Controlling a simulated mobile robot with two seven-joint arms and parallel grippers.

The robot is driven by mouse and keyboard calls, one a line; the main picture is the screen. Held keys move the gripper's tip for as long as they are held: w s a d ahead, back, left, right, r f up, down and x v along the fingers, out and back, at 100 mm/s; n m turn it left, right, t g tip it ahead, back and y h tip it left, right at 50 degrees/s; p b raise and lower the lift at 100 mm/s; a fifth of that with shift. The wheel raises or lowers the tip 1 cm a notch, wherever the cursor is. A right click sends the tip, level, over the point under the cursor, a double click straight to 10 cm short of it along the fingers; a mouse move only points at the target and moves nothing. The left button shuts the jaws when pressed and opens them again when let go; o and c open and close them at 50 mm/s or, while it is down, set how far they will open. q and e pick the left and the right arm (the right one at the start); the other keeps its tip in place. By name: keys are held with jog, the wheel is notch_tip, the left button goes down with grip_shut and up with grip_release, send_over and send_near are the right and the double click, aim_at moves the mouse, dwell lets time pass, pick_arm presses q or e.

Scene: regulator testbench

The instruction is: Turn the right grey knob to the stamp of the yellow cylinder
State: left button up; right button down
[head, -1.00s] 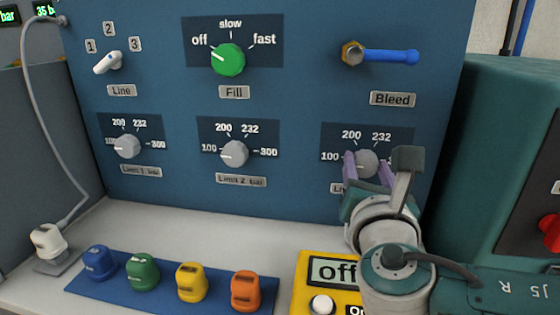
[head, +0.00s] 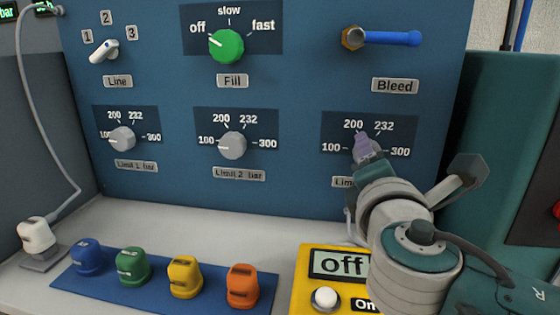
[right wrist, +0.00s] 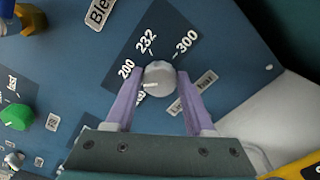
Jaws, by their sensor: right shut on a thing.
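The right grey knob (right wrist: 161,74) sits on its dial plate marked 100, 200, 232 and 300. My right gripper (head: 366,148) is shut on it, one lilac finger on each side. In the head view the gripper hides most of the knob. In the right wrist view its white pointer line lies towards the 100 to 200 side; the 100 is partly hidden by a finger. The yellow cylinder (head: 185,277) stands on a blue mat (head: 66,285) between the green and orange ones; its stamp is too small to read. My left gripper is not in view.
Two other grey knobs, Limit 1 (head: 122,139) and Limit 2 (head: 232,146), point near 100. Above are a green Fill knob (head: 226,46) and a blue Bleed lever (head: 390,38). A yellow box (head: 310,291) reading "off" stands below my right arm.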

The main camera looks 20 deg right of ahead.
jog(key=shift+m+b, duration=0.6)
jog(key=shift+m, duration=0.6)
jog(key=shift+c, duration=1.3)
grip_release()
